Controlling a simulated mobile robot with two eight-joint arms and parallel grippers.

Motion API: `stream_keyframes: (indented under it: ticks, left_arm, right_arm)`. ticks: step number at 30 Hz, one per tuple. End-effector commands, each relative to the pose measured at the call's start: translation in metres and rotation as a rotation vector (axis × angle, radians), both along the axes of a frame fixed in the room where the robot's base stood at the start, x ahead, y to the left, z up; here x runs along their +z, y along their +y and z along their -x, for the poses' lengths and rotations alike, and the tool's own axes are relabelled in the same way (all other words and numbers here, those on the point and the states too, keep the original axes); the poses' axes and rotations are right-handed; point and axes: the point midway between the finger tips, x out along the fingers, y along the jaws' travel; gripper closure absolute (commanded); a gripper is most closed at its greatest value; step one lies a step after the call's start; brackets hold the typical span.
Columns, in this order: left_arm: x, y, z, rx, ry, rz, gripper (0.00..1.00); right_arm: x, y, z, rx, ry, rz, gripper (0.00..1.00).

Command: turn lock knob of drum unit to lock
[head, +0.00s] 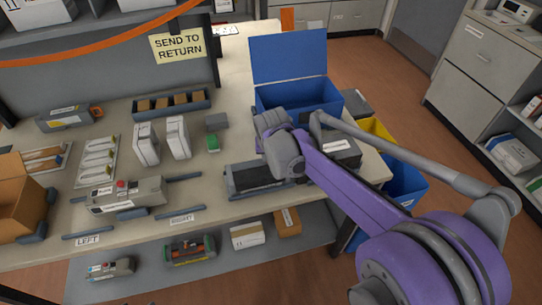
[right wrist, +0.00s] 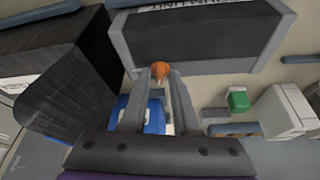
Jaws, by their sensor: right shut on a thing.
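The drum unit (head: 262,177) lies on the table under my right arm in the head view, with a dark drum in a grey frame. It also fills the upper part of the right wrist view (right wrist: 215,38), with a partly cut-off label at the top. Its orange lock knob (right wrist: 160,69) shows at the frame's near edge. My right gripper (right wrist: 160,77) is shut on the knob, one finger on each side. In the head view my right arm hides the knob and fingertips. I cannot tell the knob's exact angle. My left gripper is not in view.
A blue open bin (head: 288,62) stands behind the drum unit. A green-topped small item (head: 213,143) and white upright cartridges (head: 178,137) are to the left. A grey toner unit (head: 125,194) lies near the LEFT label. Boxes (head: 250,236) stand on the lower shelf.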

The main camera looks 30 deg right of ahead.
Motion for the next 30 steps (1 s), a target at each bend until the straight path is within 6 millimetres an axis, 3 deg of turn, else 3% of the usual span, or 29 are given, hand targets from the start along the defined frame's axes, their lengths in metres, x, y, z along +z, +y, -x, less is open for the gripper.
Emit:
stream_keyframes:
  ticks: [30]
  left_arm:
    - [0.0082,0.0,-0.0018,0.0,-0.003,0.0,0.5]
  right_arm:
    - [0.0006,0.0055,-0.0078,-0.959,0.001,-0.001,1.0]
